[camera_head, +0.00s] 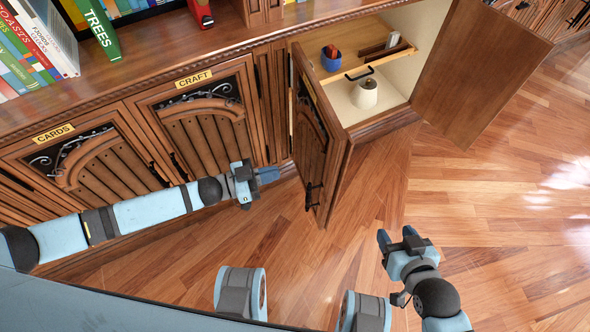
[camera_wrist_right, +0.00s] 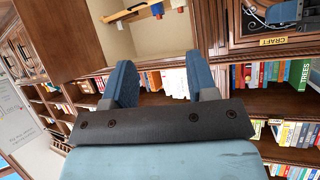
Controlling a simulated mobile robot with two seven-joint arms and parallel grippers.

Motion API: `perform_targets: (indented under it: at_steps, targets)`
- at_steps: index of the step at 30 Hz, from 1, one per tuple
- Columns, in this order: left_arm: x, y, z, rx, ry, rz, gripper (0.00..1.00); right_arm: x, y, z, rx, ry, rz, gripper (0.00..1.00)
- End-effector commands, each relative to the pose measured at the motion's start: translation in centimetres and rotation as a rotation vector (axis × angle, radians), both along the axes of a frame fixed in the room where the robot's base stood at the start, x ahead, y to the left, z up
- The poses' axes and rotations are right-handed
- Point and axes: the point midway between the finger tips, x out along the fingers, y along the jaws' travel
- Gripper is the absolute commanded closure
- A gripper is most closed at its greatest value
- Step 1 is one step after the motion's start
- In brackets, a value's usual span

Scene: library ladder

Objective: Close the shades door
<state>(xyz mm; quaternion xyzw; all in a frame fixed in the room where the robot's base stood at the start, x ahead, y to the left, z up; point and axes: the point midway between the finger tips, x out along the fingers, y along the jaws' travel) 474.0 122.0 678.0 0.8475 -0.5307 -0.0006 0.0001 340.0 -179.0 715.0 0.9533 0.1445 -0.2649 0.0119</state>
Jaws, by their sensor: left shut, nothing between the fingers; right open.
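A cabinet compartment stands open at the centre right of the head view. Its left door (camera_head: 318,135) is carved wood with a dark handle and stands ajar, swung outward. Its right door (camera_head: 480,70) is swung wide and shows a plain face. I cannot read a "shades" label on either door. My left gripper (camera_head: 266,176) is shut and empty, in front of the craft door and left of the ajar door, apart from it. My right gripper (camera_head: 397,241) is open and empty over the floor, in front of the open compartment. Its spread fingers (camera_wrist_right: 160,84) show in the right wrist view.
Inside the compartment are a pull-out tray (camera_head: 375,68) with a blue cup (camera_head: 331,60), and a cream shade-like object (camera_head: 364,94) below. The craft door (camera_head: 208,125) and cards door (camera_head: 85,165) are closed. Books (camera_head: 98,28) stand above. The wooden floor (camera_head: 480,190) is clear.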

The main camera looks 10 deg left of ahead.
Motion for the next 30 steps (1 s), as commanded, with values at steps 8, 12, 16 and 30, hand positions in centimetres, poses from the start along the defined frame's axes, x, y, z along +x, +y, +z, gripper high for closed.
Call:
perform_targets:
  at_steps: [8,12,16,30]
  targets:
    - [2.4,-5.1,0.1,-0.003,-0.003,0.0,1.0,0.1,0.1,-0.4,0.004,-0.006,0.002,0.47]
    - [3.7,-7.8,0.1,-0.003,-0.003,0.001,1.0,0.1,0.1,-0.4,0.009,-0.012,0.002,0.47]
    - [4.7,-9.8,0.1,-0.002,-0.003,0.001,1.0,0.2,0.2,-0.1,0.015,-0.021,0.003,0.47]
    - [5.7,-11.8,0.2,-0.001,-0.003,0.003,1.0,0.2,0.3,-0.1,0.019,-0.023,0.005,0.47]
